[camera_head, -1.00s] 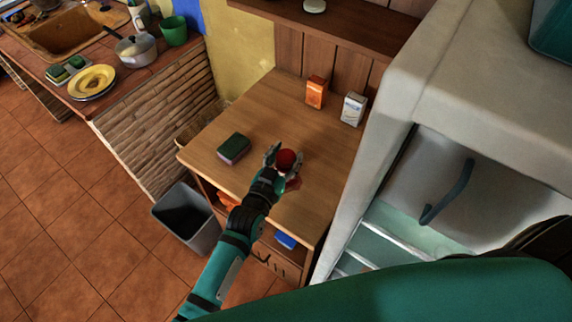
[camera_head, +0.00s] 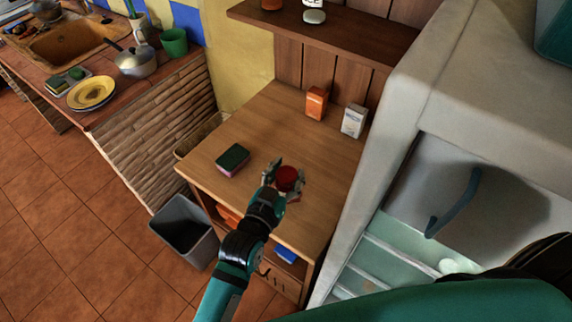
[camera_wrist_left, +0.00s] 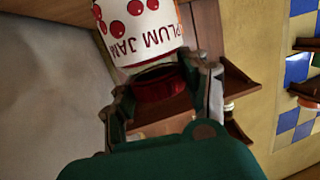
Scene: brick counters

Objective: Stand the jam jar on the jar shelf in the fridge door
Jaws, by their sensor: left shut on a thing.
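The jam jar shows its round red lid (camera_head: 288,179) in the head view, over the wooden cabinet top. In the left wrist view its white label (camera_wrist_left: 143,32) reads "PLUM JAM" with red fruit, and the lid is nearest the gripper. My left gripper (camera_head: 287,172) is shut on the jar, one finger on each side near the lid. I cannot tell how far the jar's base is from the wood. The fridge (camera_head: 402,125) stands at the right, with pale glass shelves (camera_head: 385,262) showing. I cannot make out the jar shelf. My right gripper is not in view.
On the cabinet top (camera_head: 245,125) a green and pink sponge (camera_head: 232,157), an orange box (camera_head: 316,102) and a white box (camera_head: 353,121) stand apart from the jar. A wall shelf (camera_head: 330,32) hangs above. A grey bin (camera_head: 185,228) stands on the floor.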

